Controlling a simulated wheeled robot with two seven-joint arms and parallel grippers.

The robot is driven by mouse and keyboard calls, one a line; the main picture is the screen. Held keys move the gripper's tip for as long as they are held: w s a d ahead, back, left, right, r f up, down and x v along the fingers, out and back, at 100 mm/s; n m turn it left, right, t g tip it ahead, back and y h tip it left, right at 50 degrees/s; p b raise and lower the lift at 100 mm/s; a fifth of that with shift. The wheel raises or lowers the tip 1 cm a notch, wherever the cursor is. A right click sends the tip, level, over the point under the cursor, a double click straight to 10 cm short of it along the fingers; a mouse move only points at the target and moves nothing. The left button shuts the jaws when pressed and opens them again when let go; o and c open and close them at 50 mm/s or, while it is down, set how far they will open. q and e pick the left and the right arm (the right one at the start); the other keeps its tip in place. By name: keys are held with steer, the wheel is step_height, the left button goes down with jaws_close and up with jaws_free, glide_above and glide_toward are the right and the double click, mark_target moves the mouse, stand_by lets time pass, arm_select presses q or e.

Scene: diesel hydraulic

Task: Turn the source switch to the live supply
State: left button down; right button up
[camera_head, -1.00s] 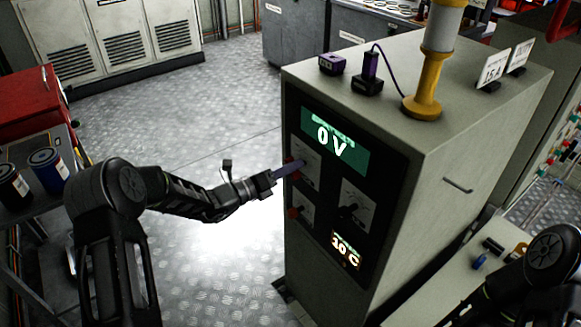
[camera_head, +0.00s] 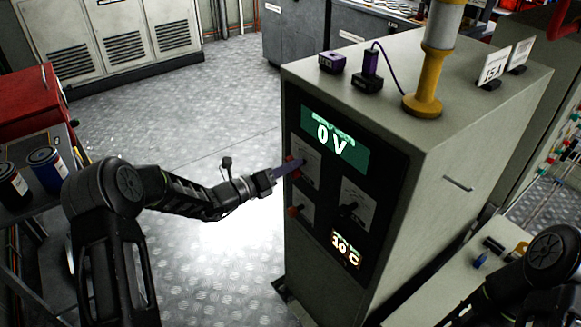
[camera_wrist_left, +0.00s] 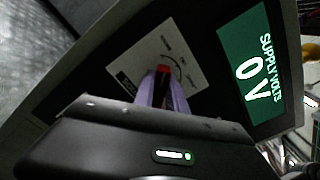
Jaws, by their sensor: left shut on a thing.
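The cabinet's dark front panel (camera_head: 325,222) carries a green display (camera_head: 335,140) reading 0 V; in the left wrist view it is labelled supply volts (camera_wrist_left: 254,70). Below it on the left is a pale switch plate (camera_head: 308,163) with a red knob. My left gripper (camera_head: 296,165) reaches this knob from the left. In the left wrist view its purple fingers are shut around the red knob (camera_wrist_left: 163,70), hiding its lower part. The plate's lettering is too small to read. My right arm shows at the lower right; its gripper is out of frame.
A second red knob (camera_head: 293,211) sits just below, and a black knob (camera_head: 350,208) to the right. A lower orange display (camera_head: 346,248) shows a temperature. A yellow post (camera_head: 424,100) and signs stand on the cabinet top. The floor to the left is clear.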

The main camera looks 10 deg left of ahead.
arm_select(q)
steer(key=shift+f+m+b, duration=0.2)
steer(key=shift+m+b, duration=0.7)
steer(key=shift+b, duration=0.05)
steer(key=m+b, duration=0.4)
steer(key=b, duration=0.1)
steer(key=m+b, duration=0.3)
steer(key=b, duration=0.2)
steer(key=shift+s+d+f+m, duration=0.1)
steer(key=shift+s+d+m, duration=0.05)
steer(key=shift+m, duration=0.25)
steer(key=m+b, duration=0.7)
steer(key=b, duration=0.4)
steer(key=shift+s+d+b, duration=0.1)
steer(key=shift+b, duration=0.2)
steer(key=shift+r+m+b, duration=0.2)
steer(key=shift+m+b, duration=0.3)
steer(key=shift+b, duration=0.05)
steer(key=c, duration=1.4)
jaws_free()
steer(key=shift+o, duration=0.2)
steer(key=shift+r, duration=0.1)
steer(key=shift+s, duration=0.1)
